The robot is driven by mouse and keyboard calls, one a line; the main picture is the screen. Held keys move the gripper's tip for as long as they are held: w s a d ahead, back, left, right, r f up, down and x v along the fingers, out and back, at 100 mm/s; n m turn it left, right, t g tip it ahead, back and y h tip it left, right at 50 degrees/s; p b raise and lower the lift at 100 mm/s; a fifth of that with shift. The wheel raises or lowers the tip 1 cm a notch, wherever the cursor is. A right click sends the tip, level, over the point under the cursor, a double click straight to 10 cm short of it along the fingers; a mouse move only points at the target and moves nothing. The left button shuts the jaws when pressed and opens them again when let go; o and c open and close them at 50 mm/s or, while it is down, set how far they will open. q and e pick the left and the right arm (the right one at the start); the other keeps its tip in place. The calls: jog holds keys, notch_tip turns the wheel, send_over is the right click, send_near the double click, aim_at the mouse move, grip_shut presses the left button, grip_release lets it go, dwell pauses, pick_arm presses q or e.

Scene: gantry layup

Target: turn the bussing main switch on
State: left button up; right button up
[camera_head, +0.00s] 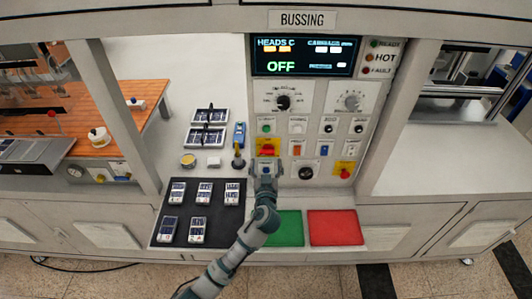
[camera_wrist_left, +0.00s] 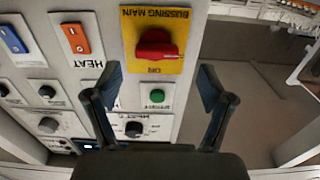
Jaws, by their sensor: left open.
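The bussing main switch (camera_head: 267,146) is a red rotary knob on a yellow plate, low on the left of the panel. In the left wrist view the red knob (camera_wrist_left: 156,46) appears upside down, with its handle lying roughly crosswise and "ON" at the plate's lower edge. My left gripper (camera_head: 266,167) is just below the switch in the head view. In the left wrist view its two fingers (camera_wrist_left: 160,82) are spread wide, with nothing between them, and the knob lies beyond the tips. They appear apart from the knob. My right gripper is not in view.
The panel display (camera_head: 303,56) reads OFF. A green button (camera_wrist_left: 158,96), an orange heat switch (camera_wrist_left: 75,38) and other knobs sit close around the switch. A black mat with several small packs (camera_head: 183,238), a green pad (camera_head: 285,228) and a red pad (camera_head: 336,228) lie below.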

aim_at(267, 154)
pick_arm(q)
jog(key=w, duration=0.4)
jog(key=shift+w+d, duration=0.15)
jog(key=shift+d, duration=0.25)
jog(key=shift+w, duration=0.15)
jog(key=shift+a, duration=0.15)
jog(key=shift+a, duration=0.1)
jog(key=shift+c, duration=0.5)
jog(key=c, duration=1.1)
